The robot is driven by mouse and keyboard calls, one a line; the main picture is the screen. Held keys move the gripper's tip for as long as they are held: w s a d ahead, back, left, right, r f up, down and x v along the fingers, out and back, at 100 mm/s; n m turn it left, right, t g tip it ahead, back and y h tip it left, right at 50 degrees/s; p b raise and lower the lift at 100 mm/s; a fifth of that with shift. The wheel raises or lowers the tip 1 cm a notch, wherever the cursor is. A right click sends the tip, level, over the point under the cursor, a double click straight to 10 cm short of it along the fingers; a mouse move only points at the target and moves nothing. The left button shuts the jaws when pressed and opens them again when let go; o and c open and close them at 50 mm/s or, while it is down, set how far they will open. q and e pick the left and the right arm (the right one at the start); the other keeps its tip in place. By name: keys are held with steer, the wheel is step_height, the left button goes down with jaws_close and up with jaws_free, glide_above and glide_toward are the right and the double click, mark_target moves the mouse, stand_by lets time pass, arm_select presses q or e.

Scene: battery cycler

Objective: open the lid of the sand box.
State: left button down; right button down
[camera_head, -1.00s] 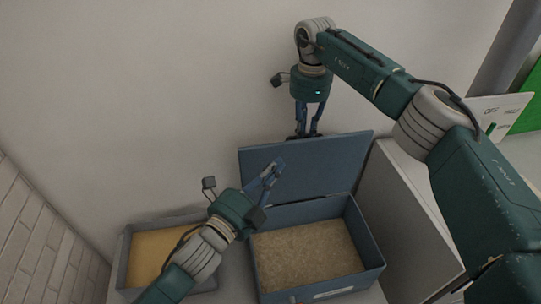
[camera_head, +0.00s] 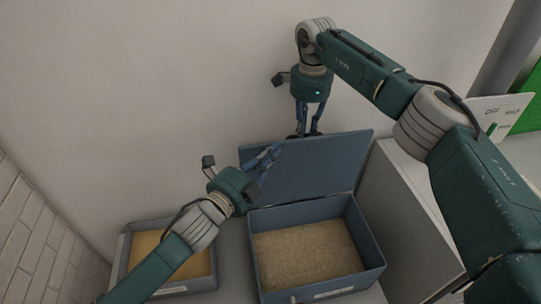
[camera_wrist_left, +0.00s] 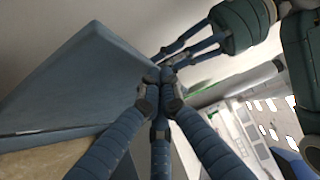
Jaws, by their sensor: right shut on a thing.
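The sand box (camera_head: 375,243) is a blue-grey bin with brown sand (camera_head: 308,254) inside. Its blue lid (camera_head: 318,168) stands raised at the box's back edge, and the opening is uncovered. My right gripper (camera_head: 305,134) is shut on the lid's top edge; its tips are partly hidden behind the lid. My left gripper (camera_head: 270,152) is at the lid's left end, in front of its upper left corner in the head view. In the left wrist view its fingers (camera_wrist_left: 162,85) converge close together beside the lid (camera_wrist_left: 85,80); whether they touch it is unclear.
A smaller grey bin (camera_head: 122,262) with yellow sand stands to the left, partly under my left arm. A pale upright panel (camera_head: 405,235) stands close on the right of the sand box. A plain wall (camera_head: 150,100) rises behind.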

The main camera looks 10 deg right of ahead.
steer(key=shift+s+a+f, duration=0.1)
steer(key=shift+s+a, duration=0.1)
steer(key=shift+s, duration=0.1)
steer(key=c, duration=2)
jaws_free()
steer(key=shift+c, duration=0.2)
arm_select(q)
steer(key=shift+w+a, duration=0.25)
steer(key=shift+w, duration=0.25)
arm_select(e)
steer(key=o, duration=0.4)
steer(key=shift+s+d, duration=0.1)
steer(key=shift+d, duration=0.05)
